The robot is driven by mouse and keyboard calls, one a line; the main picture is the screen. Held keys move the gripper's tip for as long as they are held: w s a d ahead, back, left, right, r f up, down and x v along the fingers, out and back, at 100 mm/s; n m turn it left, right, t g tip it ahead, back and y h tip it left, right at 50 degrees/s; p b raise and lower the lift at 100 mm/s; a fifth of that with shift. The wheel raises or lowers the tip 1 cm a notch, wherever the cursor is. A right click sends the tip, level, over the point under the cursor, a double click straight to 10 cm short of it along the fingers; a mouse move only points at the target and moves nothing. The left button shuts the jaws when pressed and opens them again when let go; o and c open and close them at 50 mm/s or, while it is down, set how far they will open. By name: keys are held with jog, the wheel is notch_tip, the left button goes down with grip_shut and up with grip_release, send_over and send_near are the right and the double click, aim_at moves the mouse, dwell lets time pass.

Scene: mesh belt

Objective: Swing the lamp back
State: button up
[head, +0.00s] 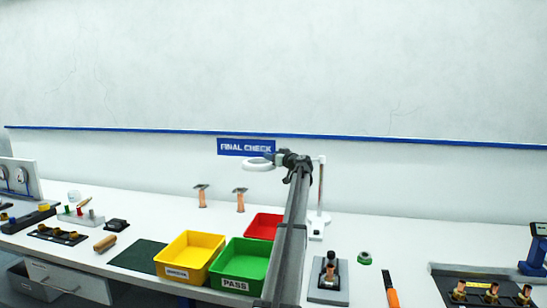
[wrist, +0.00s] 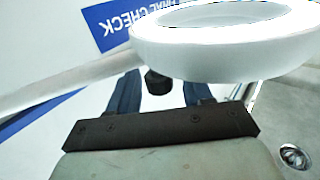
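The lamp has a white ring head (head: 257,165) and a white upright post (head: 319,190) on a base at the back of the bench. In the wrist view the white ring (wrist: 200,62) fills the upper right, and a pale bar (wrist: 65,85) runs off to the left. A small black knob (wrist: 158,84) shows below the ring. My gripper (head: 279,157) is up beside the ring, at its right in the head view. In the wrist view its two blue fingers stand apart, one on each side of the knob, with gaps showing. My arm hides part of the bench.
Yellow (head: 190,258), green PASS (head: 238,266) and red (head: 263,226) bins stand below the lamp. Two copper-coloured parts (head: 202,197) stand behind them. A grey fixture (head: 328,281), green ring (head: 364,258) and orange-handled tool (head: 392,296) lie right of my arm.

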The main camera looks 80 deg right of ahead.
jog(key=v, duration=1.4)
jog(key=shift+w, duration=0.1)
dwell(0.4)
